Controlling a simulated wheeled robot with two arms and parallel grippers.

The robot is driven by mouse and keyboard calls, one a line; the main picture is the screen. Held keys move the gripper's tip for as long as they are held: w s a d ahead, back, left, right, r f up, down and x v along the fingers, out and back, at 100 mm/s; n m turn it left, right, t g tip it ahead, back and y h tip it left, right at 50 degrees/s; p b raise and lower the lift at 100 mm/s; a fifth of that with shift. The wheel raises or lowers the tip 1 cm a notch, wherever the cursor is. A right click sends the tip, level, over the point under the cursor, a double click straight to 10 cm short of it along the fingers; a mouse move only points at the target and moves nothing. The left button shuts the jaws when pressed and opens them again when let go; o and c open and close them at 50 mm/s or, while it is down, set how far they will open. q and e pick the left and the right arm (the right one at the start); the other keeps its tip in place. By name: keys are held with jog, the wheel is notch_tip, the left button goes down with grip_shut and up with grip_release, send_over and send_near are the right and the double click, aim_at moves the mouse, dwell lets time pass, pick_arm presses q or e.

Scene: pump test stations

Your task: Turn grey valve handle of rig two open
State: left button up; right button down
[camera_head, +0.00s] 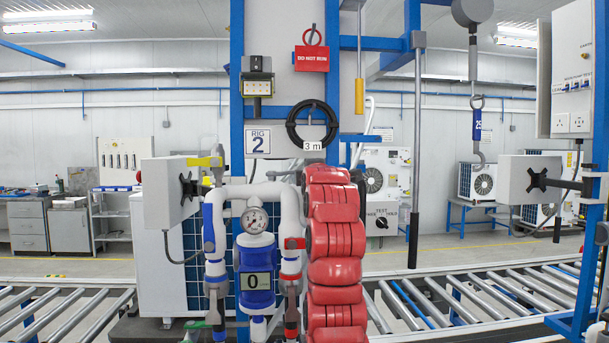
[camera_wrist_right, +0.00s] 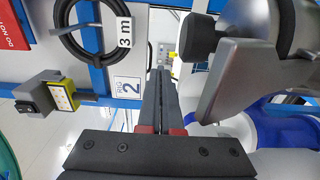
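My red right arm hides this gripper in the head view. My left gripper is not in view.
A grey box (camera_head: 165,195) stands left of the rig. A black hose coil (camera_head: 312,125) hangs above. Roller conveyors (camera_head: 60,312) run along both sides.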

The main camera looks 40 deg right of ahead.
jog(key=shift+s, duration=0.1)
jog(key=b+v, duration=0.7)
jog(key=v, duration=1)
jog(key=shift+a+b, duration=0.15)
jog(key=shift+b, duration=0.15)
jog(key=shift+f, duration=0.1)
